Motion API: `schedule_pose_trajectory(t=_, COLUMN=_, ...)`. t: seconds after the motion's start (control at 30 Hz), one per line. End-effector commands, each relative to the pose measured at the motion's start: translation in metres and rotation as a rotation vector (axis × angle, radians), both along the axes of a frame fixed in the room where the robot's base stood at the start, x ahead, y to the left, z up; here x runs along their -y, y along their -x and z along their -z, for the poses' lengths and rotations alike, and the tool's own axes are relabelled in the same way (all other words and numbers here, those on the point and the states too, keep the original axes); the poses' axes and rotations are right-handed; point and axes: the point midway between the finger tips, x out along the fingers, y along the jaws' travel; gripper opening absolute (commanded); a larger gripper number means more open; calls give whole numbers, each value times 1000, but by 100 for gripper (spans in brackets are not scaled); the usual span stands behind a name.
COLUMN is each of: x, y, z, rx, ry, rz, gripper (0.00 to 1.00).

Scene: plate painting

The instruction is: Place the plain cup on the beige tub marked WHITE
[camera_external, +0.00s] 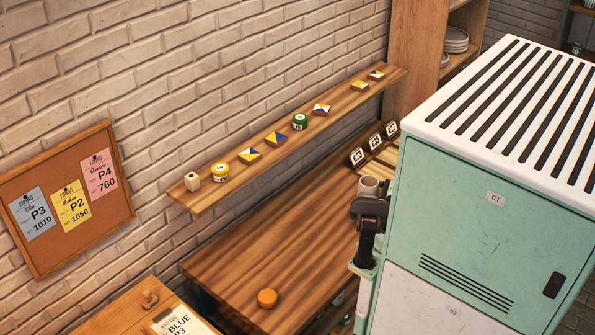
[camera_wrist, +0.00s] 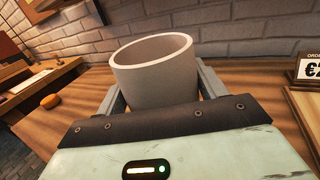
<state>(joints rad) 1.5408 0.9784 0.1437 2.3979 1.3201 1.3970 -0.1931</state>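The plain cup (camera_wrist: 153,82) is grey-beige, upright and empty inside as far as I can see, between the two fingers of my gripper (camera_wrist: 160,88) in the wrist view. The fingers are against its sides. In the external view the cup (camera_external: 370,186) shows just above my dark gripper (camera_external: 368,207), over the right part of the wooden table. I cannot make out a beige tub marked WHITE in either view. A yellow tub (camera_external: 220,173) and a green tub (camera_external: 299,122) stand on the wall shelf.
The wall shelf (camera_external: 262,136) also holds a small pale block (camera_external: 192,182) and several patterned tiles. An orange round piece (camera_external: 267,298) lies on the otherwise mostly clear table (camera_external: 225,265). Number signs (camera_external: 375,142) stand at its back.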

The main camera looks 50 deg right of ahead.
Motion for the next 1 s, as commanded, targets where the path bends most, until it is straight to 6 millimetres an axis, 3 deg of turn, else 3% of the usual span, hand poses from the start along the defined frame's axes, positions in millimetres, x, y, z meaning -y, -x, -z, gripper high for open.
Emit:
schedule_pose_trajectory(t=0.03, x=0, y=0, z=0, rx=-1, ry=0, rz=0, gripper=83)
schedule_pose_trajectory(t=0.07, x=0, y=0, z=0, rx=-1, ry=0, rz=0, gripper=91)
schedule_pose_trajectory(t=0.47, x=2, y=4, z=-2, rx=-2, ry=1, rz=2, gripper=91)
schedule_pose_trajectory(t=1.0, x=40, y=96, z=-1, rx=-2, ry=3, rz=2, gripper=91)
